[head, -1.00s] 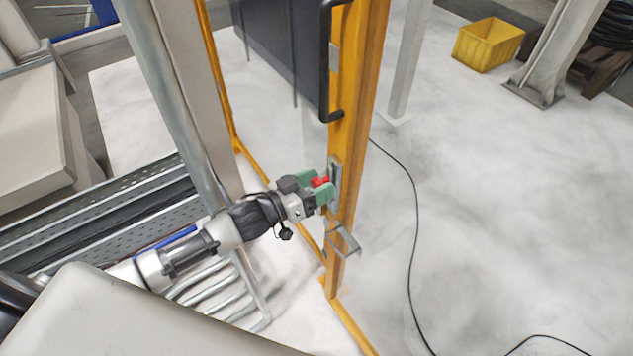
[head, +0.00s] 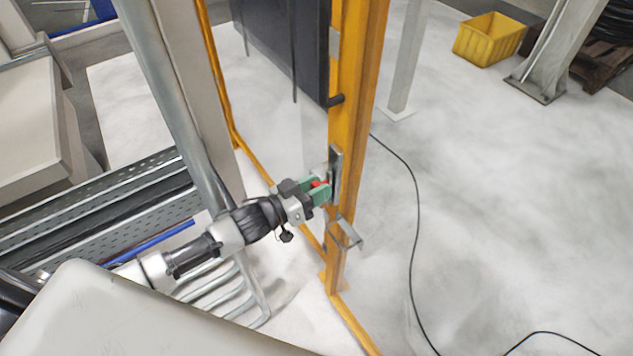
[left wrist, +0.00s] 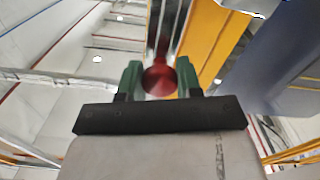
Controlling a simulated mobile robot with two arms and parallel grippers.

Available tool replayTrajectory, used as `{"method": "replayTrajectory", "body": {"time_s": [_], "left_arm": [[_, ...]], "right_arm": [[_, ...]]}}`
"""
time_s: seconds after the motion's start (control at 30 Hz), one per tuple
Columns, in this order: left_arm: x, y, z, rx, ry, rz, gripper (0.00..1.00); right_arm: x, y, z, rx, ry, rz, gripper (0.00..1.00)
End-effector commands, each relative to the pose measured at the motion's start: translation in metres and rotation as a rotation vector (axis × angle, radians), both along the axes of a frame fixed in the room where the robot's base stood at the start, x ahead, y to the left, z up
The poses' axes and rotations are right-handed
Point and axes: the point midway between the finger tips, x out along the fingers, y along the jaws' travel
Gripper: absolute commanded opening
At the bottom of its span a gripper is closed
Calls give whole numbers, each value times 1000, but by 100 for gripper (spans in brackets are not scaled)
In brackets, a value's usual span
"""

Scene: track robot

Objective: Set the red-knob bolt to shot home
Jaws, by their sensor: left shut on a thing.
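The red knob (head: 318,184) of the bolt sits between the green fingertips of my left gripper (head: 319,192), which is shut on it. In the left wrist view the round red knob (left wrist: 159,80) fills the gap between the two green fingers of the left gripper (left wrist: 159,76). The grey metal bolt plate (head: 335,168) is fixed on the orange post (head: 355,90), just beyond the fingers. A grey bracket (head: 345,235) juts from the post below the knob. The bolt's rod is mostly hidden by the gripper. My right gripper is not in view.
A grey column (head: 170,90) stands close to the left arm. Grey bars (head: 220,290) lie below the arm. A black cable (head: 414,220) runs over the pale floor. A yellow crate (head: 489,40) stands far right. Floor right of the post is mostly open.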

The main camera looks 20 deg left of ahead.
Motion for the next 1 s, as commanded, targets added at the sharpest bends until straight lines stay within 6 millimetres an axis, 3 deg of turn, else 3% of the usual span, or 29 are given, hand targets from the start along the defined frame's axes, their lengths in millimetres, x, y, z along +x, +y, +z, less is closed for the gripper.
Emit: {"method": "replayTrajectory", "body": {"time_s": [0.03, 0.3, 0.33, 0.47, 0.77, 1.0], "left_arm": [[0, 0, -7, 0, 2, 1, 0], [-1, 0, -8, 4, 7, 1, 0], [-1, 0, -8, 4, 7, 1, 39], [-1, 0, -7, 3, 5, 1, 59], [-2, 1, -6, 1, 3, 0, 60], [-28, 22, -9, 4, 6, 0, 60]], "right_arm": [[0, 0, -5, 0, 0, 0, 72], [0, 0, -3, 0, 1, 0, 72], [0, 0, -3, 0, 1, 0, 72], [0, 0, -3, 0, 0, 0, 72], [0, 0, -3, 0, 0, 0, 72], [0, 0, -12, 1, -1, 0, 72]]}}
